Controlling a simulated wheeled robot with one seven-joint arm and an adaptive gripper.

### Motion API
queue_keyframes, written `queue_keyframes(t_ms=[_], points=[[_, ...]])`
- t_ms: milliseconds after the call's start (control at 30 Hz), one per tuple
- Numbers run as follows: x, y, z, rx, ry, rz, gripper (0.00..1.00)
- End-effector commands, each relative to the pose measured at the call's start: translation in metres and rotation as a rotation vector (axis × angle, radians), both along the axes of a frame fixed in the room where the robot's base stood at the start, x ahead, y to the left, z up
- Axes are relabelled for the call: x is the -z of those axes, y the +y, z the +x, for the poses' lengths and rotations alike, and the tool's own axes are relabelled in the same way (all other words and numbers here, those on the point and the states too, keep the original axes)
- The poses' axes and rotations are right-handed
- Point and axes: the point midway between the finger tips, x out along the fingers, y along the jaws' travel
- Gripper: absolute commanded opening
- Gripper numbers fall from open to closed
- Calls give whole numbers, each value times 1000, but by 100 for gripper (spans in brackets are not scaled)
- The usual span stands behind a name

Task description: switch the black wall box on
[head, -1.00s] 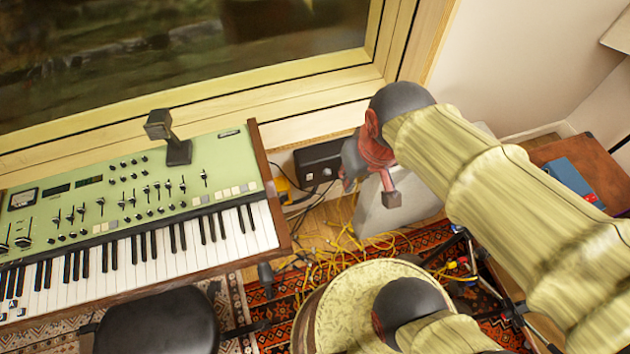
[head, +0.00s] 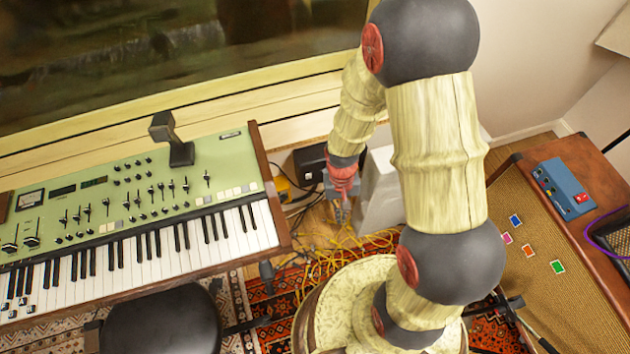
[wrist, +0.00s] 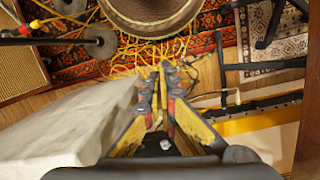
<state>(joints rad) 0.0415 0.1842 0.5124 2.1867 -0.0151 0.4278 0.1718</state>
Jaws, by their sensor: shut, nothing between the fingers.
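The black wall box (head: 309,160) is low on the wall under the window ledge, right of the keyboard's end. My arm and gripper cover its right part in the head view, and its switch cannot be made out. My gripper (head: 341,214) hangs pointing down just in front and right of the box, with its fingers shut and empty. In the wrist view my gripper (wrist: 164,68) looks down on yellow cables and floor; I cannot pick out the box there.
A green keyboard (head: 110,200) stands left of the box. A pale block (head: 381,192) is close right of my gripper, also large in the wrist view (wrist: 70,125). Yellow cables (head: 335,255) tangle on the rug below. An amp with a blue pedal (head: 562,187) is at right.

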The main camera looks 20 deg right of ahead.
Motion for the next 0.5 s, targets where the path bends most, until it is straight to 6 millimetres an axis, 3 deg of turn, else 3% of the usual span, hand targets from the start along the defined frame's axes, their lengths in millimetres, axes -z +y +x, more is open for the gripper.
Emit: queue_keyframes(t_ms=[100, 500], points=[[45, -1, -3, 56, 0, -9, 0], [190, 0, -19, 316, -128, -27, 0]])
